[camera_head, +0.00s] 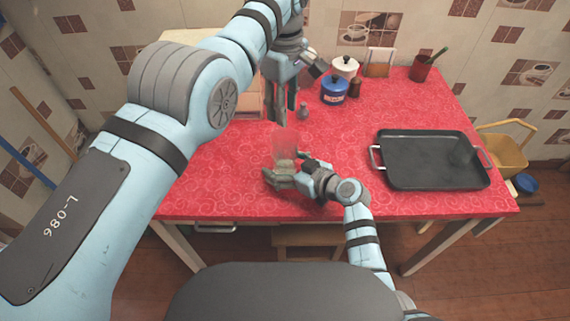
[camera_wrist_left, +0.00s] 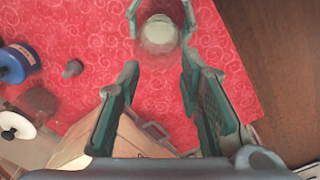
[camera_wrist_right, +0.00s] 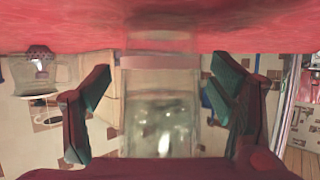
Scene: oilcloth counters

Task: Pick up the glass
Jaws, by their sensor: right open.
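The clear glass (camera_head: 285,148) stands on the red patterned oilcloth near the front left of the table. In the left wrist view it (camera_wrist_left: 158,33) shows from above, between the fingers of my right gripper (camera_head: 276,172). In the right wrist view the glass (camera_wrist_right: 160,120) fills the space between the right fingers, which are spread with a visible gap on each side. My left gripper (camera_head: 278,112) points down behind and above the glass. Its fingers (camera_wrist_left: 158,75) are apart with nothing between them.
A black tray (camera_head: 410,179) with metal handles lies to the right. A blue pot (camera_head: 333,89), a white pot (camera_head: 345,67), a small grey shaker (camera_head: 303,111) and a red cup (camera_head: 421,68) stand farther back. The oilcloth between glass and tray is clear.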

